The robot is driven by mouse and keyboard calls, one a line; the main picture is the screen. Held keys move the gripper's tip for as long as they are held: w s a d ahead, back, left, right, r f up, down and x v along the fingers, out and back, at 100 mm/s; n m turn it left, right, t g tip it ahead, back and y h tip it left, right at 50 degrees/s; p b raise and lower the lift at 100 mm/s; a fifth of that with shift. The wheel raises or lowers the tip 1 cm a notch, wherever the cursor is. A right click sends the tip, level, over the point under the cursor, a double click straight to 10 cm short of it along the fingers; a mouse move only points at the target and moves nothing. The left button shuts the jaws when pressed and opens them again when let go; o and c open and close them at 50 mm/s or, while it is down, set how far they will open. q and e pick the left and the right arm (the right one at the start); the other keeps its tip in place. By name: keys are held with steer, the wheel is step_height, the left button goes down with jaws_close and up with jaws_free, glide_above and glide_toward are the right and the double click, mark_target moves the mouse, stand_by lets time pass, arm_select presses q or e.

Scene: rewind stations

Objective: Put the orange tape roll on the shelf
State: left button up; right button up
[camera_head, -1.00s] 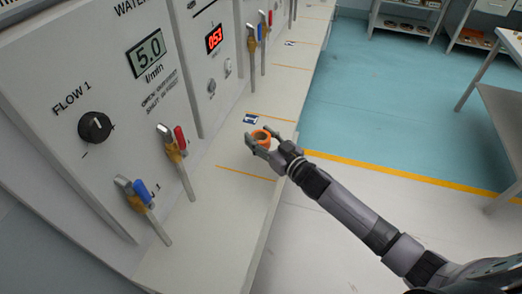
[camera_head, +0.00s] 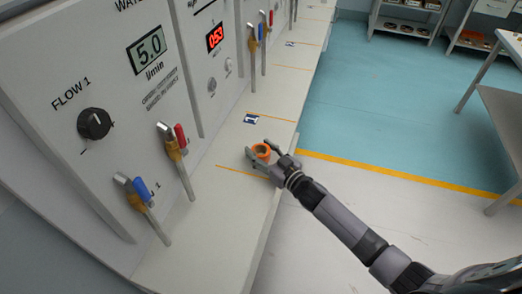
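The orange tape roll (camera_head: 261,150) is between the fingertips of my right gripper (camera_head: 261,149), low over the white shelf (camera_head: 225,215) that runs along the front of the control panels. One finger is at its left and the other at its right, and both look close against it. I cannot tell whether the roll touches the shelf. My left gripper is not in view.
Hose valves with blue (camera_head: 141,190) and red (camera_head: 180,135) handles stick out over the shelf on the left. A blue-and-white label (camera_head: 251,119) and orange lines mark the shelf. A grey table (camera_head: 500,120) stands at the right. The floor between is clear.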

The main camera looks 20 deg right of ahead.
steer(key=o, duration=0.3)
steer(key=shift+r, duration=0.1)
steer(key=shift+s, duration=0.1)
steer(key=shift+b+v, duration=0.3)
steer(key=shift+v, duration=5.6)
steer(key=shift+r, duration=0.1)
